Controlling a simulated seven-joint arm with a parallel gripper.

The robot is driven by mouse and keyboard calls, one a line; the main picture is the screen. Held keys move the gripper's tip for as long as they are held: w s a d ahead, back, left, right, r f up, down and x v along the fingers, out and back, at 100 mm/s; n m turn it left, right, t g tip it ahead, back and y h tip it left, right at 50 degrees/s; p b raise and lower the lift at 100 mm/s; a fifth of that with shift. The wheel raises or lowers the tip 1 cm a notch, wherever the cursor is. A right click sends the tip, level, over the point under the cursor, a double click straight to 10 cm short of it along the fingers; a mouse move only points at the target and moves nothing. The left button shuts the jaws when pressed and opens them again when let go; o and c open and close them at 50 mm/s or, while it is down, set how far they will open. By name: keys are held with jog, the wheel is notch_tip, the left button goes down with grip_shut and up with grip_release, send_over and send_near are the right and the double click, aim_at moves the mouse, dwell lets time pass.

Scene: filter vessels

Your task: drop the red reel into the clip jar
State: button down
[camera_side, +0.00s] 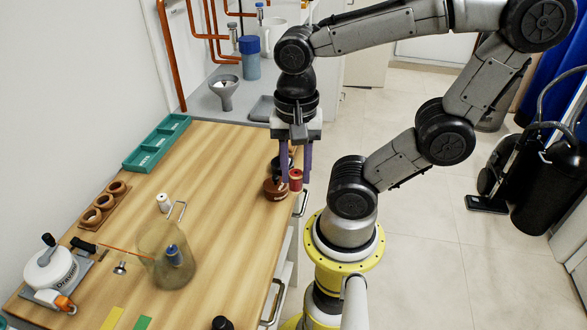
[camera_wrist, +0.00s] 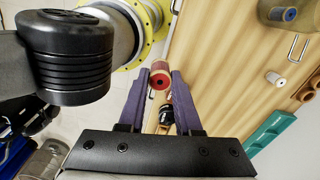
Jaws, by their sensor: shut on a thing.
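The red reel (camera_side: 295,180) is between the purple fingertips of my gripper (camera_side: 292,183), near the right edge of the wooden table. In the wrist view the red reel (camera_wrist: 159,80) sits between the two fingertips (camera_wrist: 161,76), its round end facing the camera. My gripper is shut on it. I cannot tell how far it is above the table. The clip jar (camera_side: 152,270) is a clear glass vessel at the table's front left, with a wire loop by its rim. A blue-topped thing shows through its glass. The jar is partly in the wrist view's top right corner (camera_wrist: 290,14).
A white reel (camera_side: 164,202) stands behind the jar. The middle of the table is clear.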

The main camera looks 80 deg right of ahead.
jog(key=shift+w+r+m, duration=0.25)
jog(key=shift+w+m, duration=0.05)
jog(key=w+a+r, duration=0.3)
jog(key=w+a, duration=0.1)
jog(key=w, duration=0.6)
jog(key=w+a+r, duration=0.3)
jog(key=w+a, duration=0.2)
jog(key=w, duration=0.4)
jog(key=w+a+f, duration=0.2)
jog(key=a+f, duration=0.2)
jog(key=f, duration=0.5)
jog(key=shift+a, duration=0.25)
jog(key=c, duration=0.5)
grip_release()
